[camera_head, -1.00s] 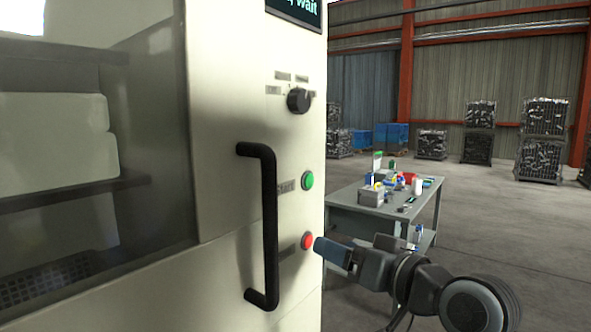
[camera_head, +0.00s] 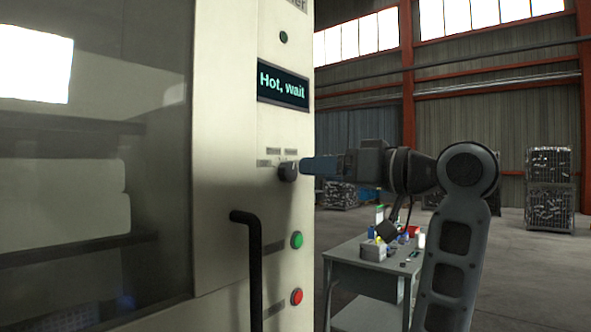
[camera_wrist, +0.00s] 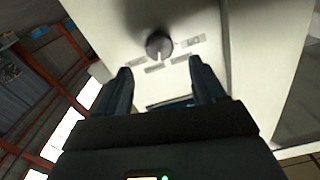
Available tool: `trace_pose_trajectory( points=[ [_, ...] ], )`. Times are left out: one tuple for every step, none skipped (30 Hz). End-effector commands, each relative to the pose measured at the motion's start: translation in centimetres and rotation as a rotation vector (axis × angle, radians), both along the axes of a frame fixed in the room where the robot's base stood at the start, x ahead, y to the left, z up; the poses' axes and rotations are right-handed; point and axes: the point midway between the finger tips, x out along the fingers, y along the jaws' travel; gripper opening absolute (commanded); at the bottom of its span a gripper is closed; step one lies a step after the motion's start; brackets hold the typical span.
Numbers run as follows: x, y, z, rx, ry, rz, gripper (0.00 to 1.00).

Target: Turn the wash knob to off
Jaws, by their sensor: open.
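The wash knob (camera_head: 288,172) is a dark round knob on the cream machine front, below a display reading "Hot, wait". Small label plates sit around it, too small to read. In the wrist view the knob (camera_wrist: 159,45) shows a pale pointer line and lies beyond the fingertips, between their lines. My gripper (camera_head: 304,166) is at the knob's height, just to its right in the head view. In the wrist view my gripper (camera_wrist: 160,66) is open and empty, with a finger on each side. I cannot tell from the head view whether a fingertip touches the knob.
A black door handle (camera_head: 254,265) stands out below and left of the knob. A green button (camera_head: 296,240) and a red button (camera_head: 296,297) are below it. A grey workbench (camera_head: 345,262) with small items stands behind my arm. Open floor lies to the right.

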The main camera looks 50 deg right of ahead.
Motion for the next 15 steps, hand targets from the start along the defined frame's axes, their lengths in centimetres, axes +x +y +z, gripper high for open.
trace_pose_trajectory(
  points=[
    [0.9, 0.2, 0.0, 0.001, 0.002, 0.004, 0.69],
    [1.3, 0.2, 0.0, 0.001, 0.002, 0.004, 0.69],
    [2.0, 0.2, 0.0, 0.002, 0.003, 0.004, 0.69],
    [2.5, 0.2, 0.0, 0.002, 0.002, 0.004, 0.69],
    [3.0, 0.3, 0.0, 0.002, 0.002, 0.004, 0.69],
    [3.6, 0.3, 0.0, 0.002, 0.003, 0.004, 0.69],
    [4.0, 0.3, 0.0, 0.001, 0.002, 0.004, 0.69],
    [4.3, 0.3, 0.0, 0.001, 0.002, 0.002, 0.69],
    [4.8, 0.2, 0.0, 0.002, 0.003, 0.003, 0.69],
    [5.1, 0.3, 0.0, 0.002, 0.002, 0.002, 0.69],
    [5.4, 0.3, 0.0, 0.002, 0.001, 0.002, 0.69],
    [5.7, 0.3, 0.0, 0.001, 0.001, 0.002, 0.69],
    [5.9, 0.3, 0.0, 0.001, 0.001, 0.002, 0.69],
    [6.0, 0.3, 0.0, 0.001, 0.001, 0.002, 0.69],
    [6.2, 0.3, -0.1, 0.000, 0.001, 0.001, 0.69]
  ],
)
